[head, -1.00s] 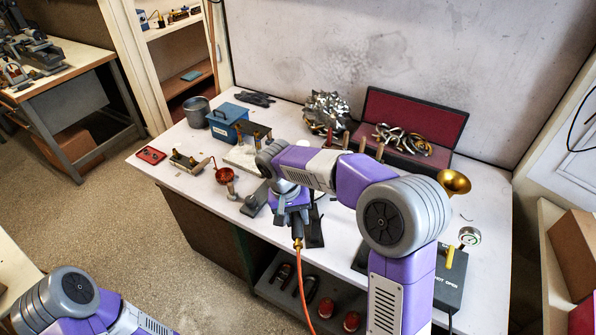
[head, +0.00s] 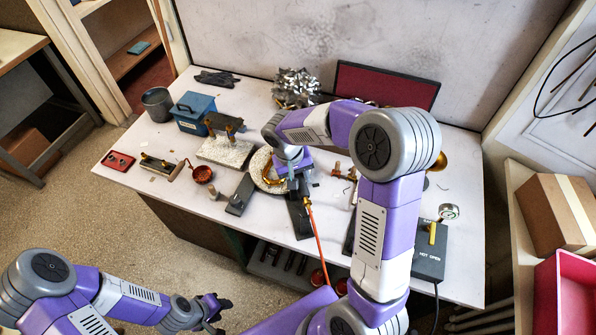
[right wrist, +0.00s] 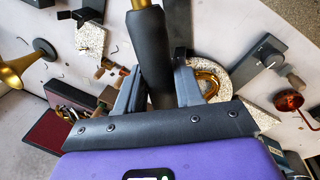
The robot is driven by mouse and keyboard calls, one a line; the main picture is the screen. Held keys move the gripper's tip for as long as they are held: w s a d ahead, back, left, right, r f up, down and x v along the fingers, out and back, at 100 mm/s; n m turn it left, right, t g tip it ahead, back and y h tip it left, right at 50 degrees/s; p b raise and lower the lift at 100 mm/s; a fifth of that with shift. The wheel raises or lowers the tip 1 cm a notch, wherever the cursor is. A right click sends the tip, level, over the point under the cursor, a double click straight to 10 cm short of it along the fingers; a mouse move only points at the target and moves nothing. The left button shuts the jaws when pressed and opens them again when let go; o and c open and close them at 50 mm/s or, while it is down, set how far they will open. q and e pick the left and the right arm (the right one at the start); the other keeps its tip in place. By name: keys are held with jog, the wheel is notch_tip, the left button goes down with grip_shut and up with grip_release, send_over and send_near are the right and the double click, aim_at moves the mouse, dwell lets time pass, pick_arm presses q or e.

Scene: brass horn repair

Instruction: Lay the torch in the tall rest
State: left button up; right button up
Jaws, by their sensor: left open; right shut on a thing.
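The torch has a black handle (right wrist: 150,48) with a brass end. My right gripper (right wrist: 156,88) is shut on it; fingers press the handle from both sides. In the head view the right gripper (head: 294,182) hangs above the bench middle, with the torch's brass hose end (head: 306,202) below it. The torch's other end is hidden. Two dark flat-based stands are near: one on the left (head: 240,195), also in the right wrist view (right wrist: 258,52), and one under the torch (head: 299,218). I cannot tell which is the tall rest. My left gripper (head: 218,306) is open and empty, off the bench front.
A round speckled pad (head: 258,166) with a brass piece lies beside the right gripper. A red-brown ladle (head: 202,174), a speckled block (head: 224,153) and a blue box (head: 195,113) stand left. A dark control box (head: 430,262) is at right. The orange hose (head: 321,250) runs off the front.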

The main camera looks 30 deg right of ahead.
jog(key=shift+s+f+b, duration=0.1)
jog(key=shift+f+b, duration=0.3)
jog(key=shift+f, duration=0.1)
notch_tip(320, 180, down, 7)
jog(key=b, duration=0.5)
jog(key=shift+f+b, duration=0.2)
jog(key=shift+b, duration=0.1)
jog(key=shift+f, duration=0.1)
dwell(0.4)
jog(key=o, duration=1.6)
